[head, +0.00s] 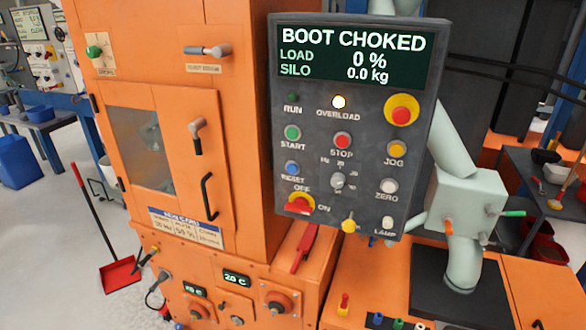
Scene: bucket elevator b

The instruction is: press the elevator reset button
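The blue reset button (292,167) sits on the left side of the dark grey control panel (355,130), just above its RESET label. The panel's display (350,57) reads BOOT CHOKED, load 0 % and silo 0.0 kg. The green start button (292,132) is above the reset button. The red-and-yellow OFF/ON switch (300,203) is below it. Neither of my grippers is in view, and nothing covers the reset button.
The orange machine cabinet (235,130) with a windowed door and black handle stands left of the panel. A pale green pipe and box (466,205) stand to the right. A red dustpan (120,274) and blue bin (16,160) are on the floor at left. Space before the panel looks clear.

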